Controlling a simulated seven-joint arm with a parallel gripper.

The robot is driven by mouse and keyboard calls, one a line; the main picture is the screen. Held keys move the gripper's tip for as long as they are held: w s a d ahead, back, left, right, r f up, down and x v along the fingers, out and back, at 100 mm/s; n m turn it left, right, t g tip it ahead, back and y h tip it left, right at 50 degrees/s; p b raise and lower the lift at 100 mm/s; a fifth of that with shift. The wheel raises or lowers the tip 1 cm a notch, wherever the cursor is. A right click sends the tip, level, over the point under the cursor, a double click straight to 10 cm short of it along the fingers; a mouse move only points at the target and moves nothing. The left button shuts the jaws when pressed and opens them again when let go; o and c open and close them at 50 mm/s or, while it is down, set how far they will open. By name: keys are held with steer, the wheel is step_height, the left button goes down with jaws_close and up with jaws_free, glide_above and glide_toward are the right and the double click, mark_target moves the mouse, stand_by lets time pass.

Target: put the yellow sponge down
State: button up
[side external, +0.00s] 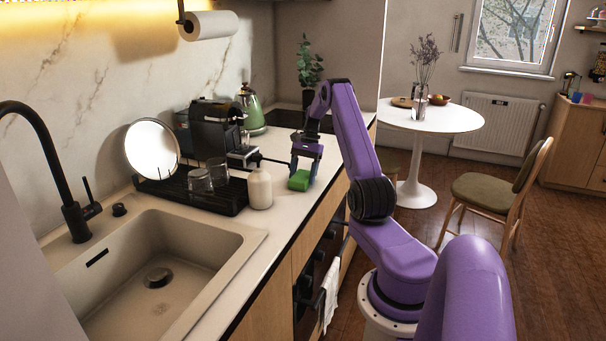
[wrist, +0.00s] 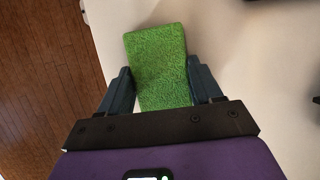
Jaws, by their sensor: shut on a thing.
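The sponge (side external: 300,181) shows only green in the side external view, near the front edge of the counter. The wrist view also shows its rough green face (wrist: 158,62); no yellow side is visible. My gripper (side external: 304,168) is shut on the sponge, with one dark finger on each side of it. The wrist view shows the same grip (wrist: 160,82), with the sponge extending beyond the fingertips. The sponge is at or just above the counter (side external: 279,223); I cannot tell whether it touches.
A black drying rack (side external: 215,197) with glasses and a round plate (side external: 151,148) is farther left, before the sink (side external: 190,285). A coffee machine (side external: 212,130) and green kettle (side external: 251,110) stand behind. Bare counter surrounds the sponge.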

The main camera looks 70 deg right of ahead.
steer(key=o, duration=0.9)
steer(key=shift+f, duration=0.1)
steer(key=shift+o, duration=0.2)
steer(key=v, duration=1.2)
